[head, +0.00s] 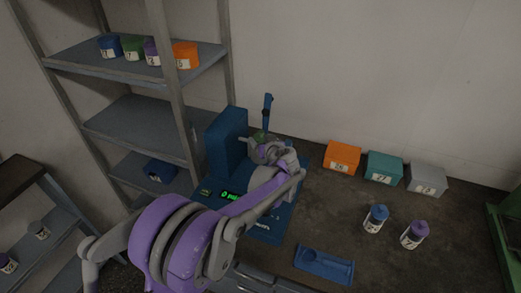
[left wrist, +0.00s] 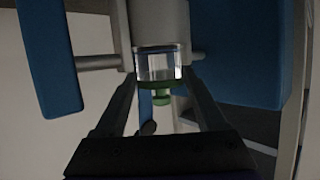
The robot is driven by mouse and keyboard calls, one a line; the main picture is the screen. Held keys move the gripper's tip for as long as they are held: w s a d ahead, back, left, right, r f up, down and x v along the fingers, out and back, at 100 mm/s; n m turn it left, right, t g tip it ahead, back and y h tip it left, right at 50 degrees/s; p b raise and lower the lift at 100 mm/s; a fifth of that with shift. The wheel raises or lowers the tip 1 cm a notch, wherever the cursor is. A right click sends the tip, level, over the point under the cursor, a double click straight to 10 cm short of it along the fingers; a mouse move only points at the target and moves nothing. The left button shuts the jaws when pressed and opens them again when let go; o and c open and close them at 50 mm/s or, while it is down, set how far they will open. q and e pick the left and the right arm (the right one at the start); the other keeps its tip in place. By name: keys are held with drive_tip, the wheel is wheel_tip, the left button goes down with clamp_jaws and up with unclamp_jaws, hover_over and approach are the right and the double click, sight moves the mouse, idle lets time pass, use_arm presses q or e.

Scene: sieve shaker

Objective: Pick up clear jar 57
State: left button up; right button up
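A clear jar (left wrist: 160,65) with a green part (left wrist: 155,84) at its lower end shows in the left wrist view, directly under a grey cylinder (left wrist: 160,22). Its label number is not visible. My left gripper (left wrist: 160,76) is open, with one finger on each side of the jar. I cannot tell whether the fingertips touch it. In the head view my left gripper (head: 266,150) is at the blue shaker (head: 227,137), and the arm hides most of the jar there. My right gripper is not in view.
An orange box (head: 341,156), a teal box (head: 384,167) and a grey box (head: 427,179) stand along the wall. A blue-lidded jar (head: 375,219) and a purple-lidded jar (head: 414,234) stand before them. A blue tray (head: 323,265) lies in front. A shelf rack (head: 140,125) rises at left.

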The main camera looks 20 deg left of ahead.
use_arm(q)
clamp_jaws()
idle(0.4)
